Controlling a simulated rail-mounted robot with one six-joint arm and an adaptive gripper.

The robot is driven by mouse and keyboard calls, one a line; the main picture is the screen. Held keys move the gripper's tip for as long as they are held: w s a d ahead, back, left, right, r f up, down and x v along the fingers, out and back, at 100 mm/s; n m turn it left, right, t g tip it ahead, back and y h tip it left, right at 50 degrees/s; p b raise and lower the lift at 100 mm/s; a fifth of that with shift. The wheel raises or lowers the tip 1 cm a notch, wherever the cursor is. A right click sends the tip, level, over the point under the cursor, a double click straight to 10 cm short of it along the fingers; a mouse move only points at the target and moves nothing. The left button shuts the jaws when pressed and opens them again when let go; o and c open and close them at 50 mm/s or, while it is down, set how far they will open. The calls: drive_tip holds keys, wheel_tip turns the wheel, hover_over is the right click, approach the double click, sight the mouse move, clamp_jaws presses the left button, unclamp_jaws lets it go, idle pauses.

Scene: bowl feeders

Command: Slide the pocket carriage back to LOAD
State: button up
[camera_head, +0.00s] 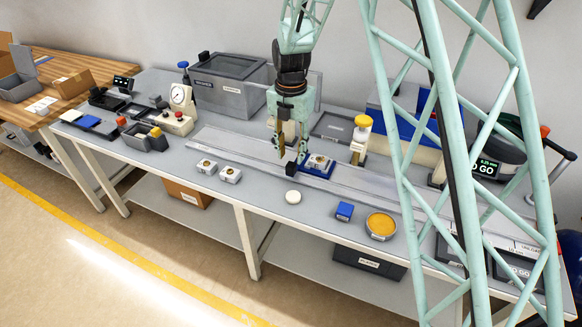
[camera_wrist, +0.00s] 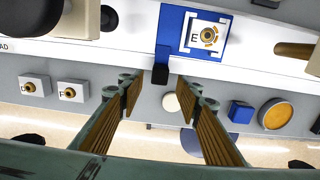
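The blue pocket carriage (camera_head: 329,172) sits on a long pale rail (camera_head: 245,150). It holds a pale block (camera_head: 318,161) with a brass ring. In the wrist view the carriage (camera_wrist: 172,22) shows its block (camera_wrist: 206,34) marked "E", and a dark upright tab (camera_wrist: 161,72) at its near left corner. My gripper (camera_head: 291,157) is over the carriage's left end, pointing down. In the wrist view its fingers (camera_wrist: 159,84) are apart, with the tab between and just beyond their tips. I cannot tell whether they touch it. A label ending "AD" (camera_wrist: 5,48) is at the rail's left.
A yellow-capped post (camera_head: 361,138) stands right of the carriage, behind the rail. In front lie two ringed blocks (camera_head: 218,171), a white disc (camera_head: 293,197), a blue block (camera_head: 345,211) and a yellow-filled dish (camera_head: 381,225). A grey bin (camera_head: 228,88) stands behind. The rail left of the carriage looks clear.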

sight(291, 164)
drive_tip(key=shift+f+b, duration=0.4)
drive_tip(key=shift+f, duration=2.6)
drive_tip(key=shift+c, duration=0.7)
clamp_jaws()
